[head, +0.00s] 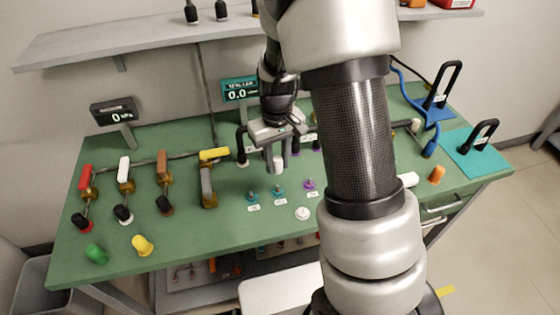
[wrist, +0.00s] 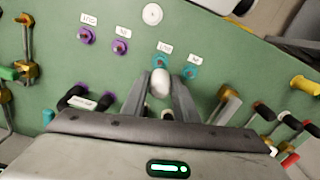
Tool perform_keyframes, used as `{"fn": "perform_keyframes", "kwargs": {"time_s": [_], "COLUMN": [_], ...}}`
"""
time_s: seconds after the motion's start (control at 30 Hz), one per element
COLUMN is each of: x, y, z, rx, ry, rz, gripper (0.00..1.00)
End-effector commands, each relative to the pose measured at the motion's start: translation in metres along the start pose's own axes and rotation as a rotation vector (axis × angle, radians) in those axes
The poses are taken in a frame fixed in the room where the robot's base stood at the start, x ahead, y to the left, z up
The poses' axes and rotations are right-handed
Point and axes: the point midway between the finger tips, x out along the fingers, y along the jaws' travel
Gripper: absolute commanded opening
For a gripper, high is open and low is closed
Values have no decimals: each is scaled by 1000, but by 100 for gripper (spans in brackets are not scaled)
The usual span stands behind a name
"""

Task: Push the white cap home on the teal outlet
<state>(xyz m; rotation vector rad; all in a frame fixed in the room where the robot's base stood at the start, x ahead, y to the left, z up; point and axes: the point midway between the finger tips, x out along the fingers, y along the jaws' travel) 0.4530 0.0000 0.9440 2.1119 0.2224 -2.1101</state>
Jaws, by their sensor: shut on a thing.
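The white cap (head: 278,166) is held between the fingers of my gripper (head: 277,170), above the green bench. In the wrist view the cap (wrist: 160,84) sits between both fingertips (wrist: 161,78). Two teal outlets stand on the bench: one (head: 278,190) lies in front of the cap in the head view, and the other (head: 252,197) is to its left. The height gap between cap and outlet is unclear.
A purple outlet (head: 309,184) stands right of the teal pair. A round white disc (head: 302,213) lies near the front. A yellow-handled valve (head: 214,155) and several coloured valves stand to the left. A green plug (head: 96,253) and yellow plug (head: 142,245) stand front left.

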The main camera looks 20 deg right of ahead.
Motion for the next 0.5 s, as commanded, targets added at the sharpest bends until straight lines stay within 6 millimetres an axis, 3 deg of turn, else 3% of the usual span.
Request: {"fn": "perform_keyframes", "kwargs": {"time_s": [0.27, 0.5], "x": [3, 20], "y": [0, 1], "z": [0, 1], "rx": [11, 11], "ry": [0, -1], "rz": [0, 0], "gripper": [5, 5]}}
